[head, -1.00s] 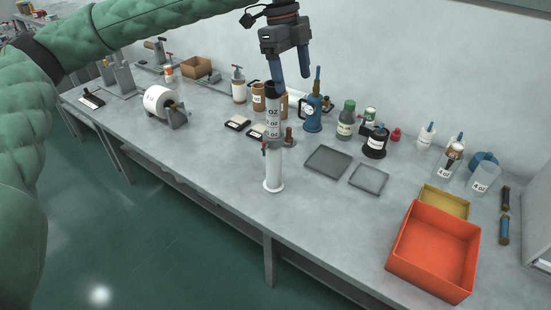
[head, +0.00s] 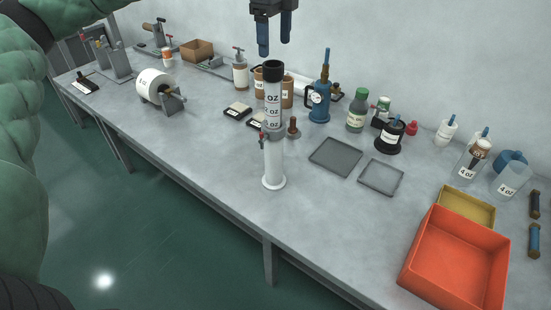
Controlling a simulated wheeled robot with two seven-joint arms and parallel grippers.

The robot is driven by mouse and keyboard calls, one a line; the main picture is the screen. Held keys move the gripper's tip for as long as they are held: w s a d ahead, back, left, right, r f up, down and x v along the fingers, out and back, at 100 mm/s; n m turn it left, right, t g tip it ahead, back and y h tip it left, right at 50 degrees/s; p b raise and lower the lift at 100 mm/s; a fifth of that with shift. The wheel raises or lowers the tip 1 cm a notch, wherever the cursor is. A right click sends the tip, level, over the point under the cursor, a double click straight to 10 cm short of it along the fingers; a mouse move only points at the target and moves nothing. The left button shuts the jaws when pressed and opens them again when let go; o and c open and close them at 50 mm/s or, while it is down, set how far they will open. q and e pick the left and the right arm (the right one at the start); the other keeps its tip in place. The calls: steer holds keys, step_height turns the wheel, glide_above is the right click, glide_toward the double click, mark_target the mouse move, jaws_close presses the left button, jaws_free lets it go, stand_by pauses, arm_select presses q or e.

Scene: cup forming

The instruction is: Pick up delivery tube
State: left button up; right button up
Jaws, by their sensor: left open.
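A tall tube with a black top and grey "OZ" bands (head: 273,95), which looks like the delivery tube, stands upright on a white post with a round foot (head: 274,165) near the bench's front edge. My left gripper (head: 275,47) hangs at the top of the head view, its two blue fingers pointing down. It is open and empty, with its fingertips just above the tube's black top in the picture; the true gap in depth is hard to tell. My right gripper is not in view.
An orange bin (head: 455,262) and a yellow box (head: 466,207) sit at the right. Two shallow grey trays (head: 335,157) lie right of the post. Bottles and a blue pump (head: 320,103) stand behind. A paper roll (head: 153,86) is at left.

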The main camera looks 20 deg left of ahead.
mark_target(274, 65)
arm_select(q)
step_height(274, 65, down, 3)
steer(key=shift+s+b, duration=0.15)
steer(key=shift+b, duration=0.9)
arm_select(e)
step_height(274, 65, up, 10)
arm_select(q)
steer(key=shift+f, duration=0.4)
steer(key=shift+f+p, duration=0.6)
steer(key=shift+f, duration=0.4)
steer(key=f+p, duration=0.1)
steer(key=f, duration=0.2)
steer(key=f+p, duration=0.1)
steer(key=shift+w+a+f+p, duration=0.2)
steer(key=shift+w+a+p, duration=0.1)
steer(key=shift+w+p, duration=0.05)
steer(key=shift+f, duration=0.35)
steer(key=shift+r, duration=0.1)
jaws_close()
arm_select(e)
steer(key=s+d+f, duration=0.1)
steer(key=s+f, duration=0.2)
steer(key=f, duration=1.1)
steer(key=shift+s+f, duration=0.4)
